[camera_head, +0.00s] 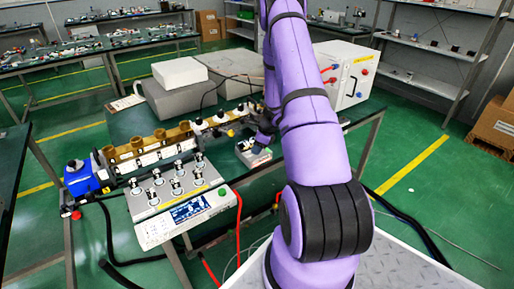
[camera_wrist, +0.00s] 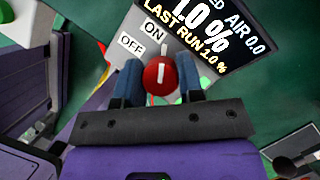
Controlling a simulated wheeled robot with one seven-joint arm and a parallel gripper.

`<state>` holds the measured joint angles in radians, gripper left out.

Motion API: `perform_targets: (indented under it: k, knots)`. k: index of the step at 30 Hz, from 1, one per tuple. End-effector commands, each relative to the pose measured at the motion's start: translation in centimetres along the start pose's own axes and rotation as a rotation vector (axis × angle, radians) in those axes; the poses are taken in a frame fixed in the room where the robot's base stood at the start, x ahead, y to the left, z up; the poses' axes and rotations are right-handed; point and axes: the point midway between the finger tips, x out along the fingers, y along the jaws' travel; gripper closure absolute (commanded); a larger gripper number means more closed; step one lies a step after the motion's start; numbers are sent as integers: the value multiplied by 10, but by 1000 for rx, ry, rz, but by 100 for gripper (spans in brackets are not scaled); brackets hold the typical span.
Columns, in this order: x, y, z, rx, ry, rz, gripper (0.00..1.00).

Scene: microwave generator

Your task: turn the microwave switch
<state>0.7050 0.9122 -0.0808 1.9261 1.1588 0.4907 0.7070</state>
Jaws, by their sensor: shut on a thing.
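The microwave switch is a round red knob (camera_wrist: 160,75) with a white line on it, seen in the wrist view. My gripper (camera_wrist: 159,66) is shut on it, with one blue finger on each side. The white line stands nearly upright in the picture. The grey panel (camera_wrist: 113,24) beyond the knob carries OFF and ON labels, with ON nearer the picture's middle. A dark display (camera_wrist: 212,38) with white and yellow text is beside the labels. In the head view my purple arm reaches down to a small unit (camera_head: 257,158) on the bench; the knob is hidden there.
A control box (camera_head: 180,205) with several metal knobs and a screen stands left of my arm. A blue device (camera_head: 82,178) is farther left. A white cabinet (camera_head: 343,76) and pale blocks (camera_head: 180,72) stand behind. Green floor is open at right.

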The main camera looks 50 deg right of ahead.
Motion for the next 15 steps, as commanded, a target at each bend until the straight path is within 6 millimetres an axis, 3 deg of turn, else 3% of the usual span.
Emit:
perform_targets:
  k: [15]
  knots:
    - [0, -1, 0, -368, 2, 151, 89]
